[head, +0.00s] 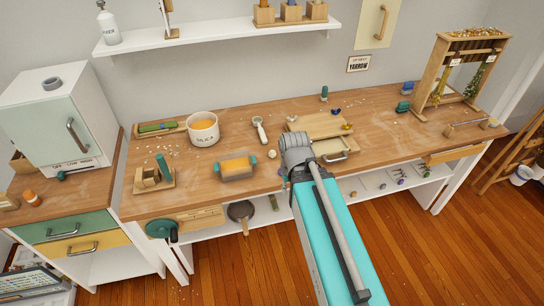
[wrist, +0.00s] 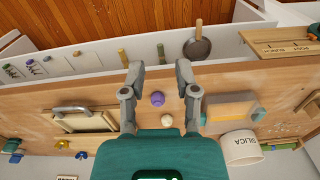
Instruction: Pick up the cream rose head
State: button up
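The cream rose head (head: 272,154) is a small round cream thing on the wooden bench, just left of my arm in the head view. In the wrist view the cream rose head (wrist: 166,121) lies near my gripper's body, between the lines of its fingers, with a small purple round thing (wrist: 158,98) close by. My gripper (wrist: 159,72) is open and empty, its fingers spread wide over the bench. Whether it touches the bench cannot be told.
Wooden boards (head: 320,124) lie to the right. A small frying pan (head: 240,212) is below the front edge. A wooden rack (head: 462,70) stands far right.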

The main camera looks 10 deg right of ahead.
dwell(0.4)
jog(key=shift+o, duration=1.2)
